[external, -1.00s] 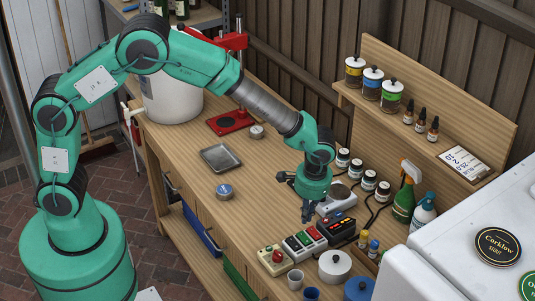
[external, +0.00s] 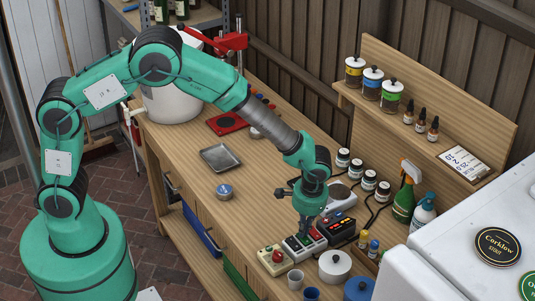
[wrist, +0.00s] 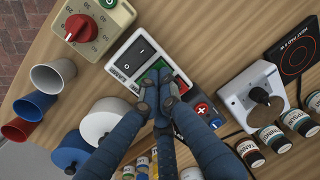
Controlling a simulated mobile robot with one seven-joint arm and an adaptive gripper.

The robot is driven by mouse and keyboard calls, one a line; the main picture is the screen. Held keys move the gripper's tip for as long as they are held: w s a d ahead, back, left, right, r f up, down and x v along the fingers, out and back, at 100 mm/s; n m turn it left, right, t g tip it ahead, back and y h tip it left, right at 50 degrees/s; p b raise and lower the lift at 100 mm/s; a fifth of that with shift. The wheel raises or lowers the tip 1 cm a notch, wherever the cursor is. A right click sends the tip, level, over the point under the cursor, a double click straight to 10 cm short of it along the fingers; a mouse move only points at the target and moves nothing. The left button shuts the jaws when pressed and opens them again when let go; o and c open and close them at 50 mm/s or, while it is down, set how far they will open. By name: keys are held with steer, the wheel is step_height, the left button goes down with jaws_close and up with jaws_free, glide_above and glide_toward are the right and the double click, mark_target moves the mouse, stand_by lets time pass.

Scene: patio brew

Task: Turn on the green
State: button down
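A pale switch panel (external: 304,244) lies on the bench with rocker switches in a row. In the wrist view the panel (wrist: 117,69) shows a black rocker (wrist: 140,49) and, beside it, a green rocker (wrist: 154,71) partly covered by my fingers.
A beige timer with a red knob (wrist: 82,28) sits beside the panel. A dark control box (external: 341,230) is on the other side. Cups (wrist: 52,75), a white round container (external: 334,265), a hotplate (wrist: 292,54) and several small jars stand close by. Bare bench lies left of the panel.

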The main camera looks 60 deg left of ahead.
mark_target(307, 241)
steer(key=shift+a+f, duration=0.2)
steer(key=shift+f, duration=0.15)
steer(key=shift+d, duration=0.15)
steer(key=shift+d+r, duration=0.15)
steer(key=shift+d, duration=0.45)
steer(key=shift+w+d+r, duration=0.1)
steer(key=shift+d+r, duration=0.05)
steer(key=shift+r, duration=0.3)
steer(key=shift+r+p, duration=0.65)
step_height(307, 241, up, 12)
steer(key=p, duration=0.1)
steer(key=shift+d+f+p, duration=0.2)
steer(key=shift+d+p, duration=0.1)
steer(key=shift+d, duration=0.05)
steer(key=shift+a+r+p, duration=0.25)
steer(key=shift+r+p, duration=0.1)
steer(key=shift+p, duration=1.3)
steer(key=shift+f, duration=0.25)
